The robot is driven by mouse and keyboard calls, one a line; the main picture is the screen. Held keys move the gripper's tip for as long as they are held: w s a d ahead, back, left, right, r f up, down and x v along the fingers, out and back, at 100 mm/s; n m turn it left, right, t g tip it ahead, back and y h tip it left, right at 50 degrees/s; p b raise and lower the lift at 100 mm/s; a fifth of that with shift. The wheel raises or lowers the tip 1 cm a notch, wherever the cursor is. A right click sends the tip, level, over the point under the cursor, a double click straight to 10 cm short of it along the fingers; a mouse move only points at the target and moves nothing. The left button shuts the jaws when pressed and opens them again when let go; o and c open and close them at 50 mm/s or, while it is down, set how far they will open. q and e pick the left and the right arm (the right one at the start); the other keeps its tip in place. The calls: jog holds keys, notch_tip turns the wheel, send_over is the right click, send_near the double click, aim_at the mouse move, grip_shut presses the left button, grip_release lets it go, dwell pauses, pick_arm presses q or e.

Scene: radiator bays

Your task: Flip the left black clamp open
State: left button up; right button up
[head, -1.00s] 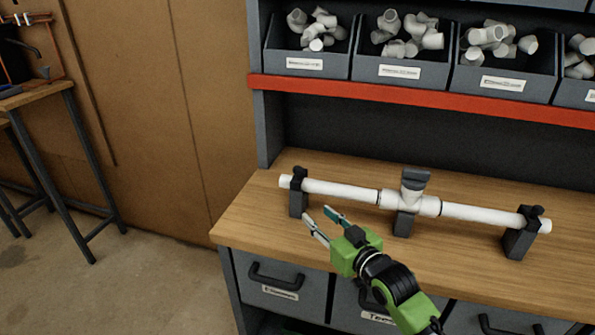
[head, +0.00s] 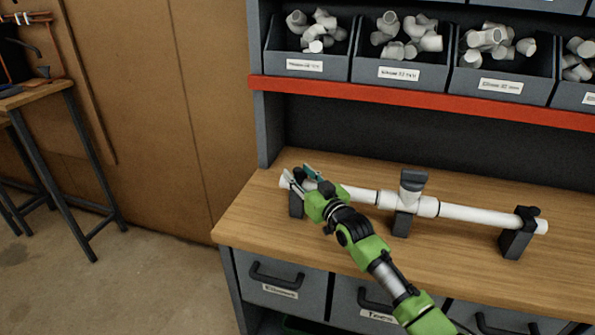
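A white pipe (head: 460,212) with a tee fitting (head: 418,206) lies across black supports on the wooden bench. The left black clamp (head: 296,206) holds the pipe's left end and is partly hidden by my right gripper (head: 299,176). My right gripper is open, its two fingers on either side of the clamp's top; I cannot tell whether they touch it. The right black clamp (head: 517,236) is closed over the pipe's right end. The middle support (head: 402,222) stands under the tee, with a dark grey piece (head: 413,180) standing up above it. My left gripper is not in view.
A red shelf edge (head: 420,100) runs above the bench, with dark bins (head: 398,72) of white fittings on it. Grey drawers (head: 280,282) with black handles are below the bench top (head: 260,212). The bench front is mostly clear.

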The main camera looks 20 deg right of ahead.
jog(key=shift+w+a, duration=0.15)
jog(key=shift+w, duration=0.55)
jog(key=shift+c, duration=0.2)
grip_shut()
jog(key=shift+r, duration=0.1)
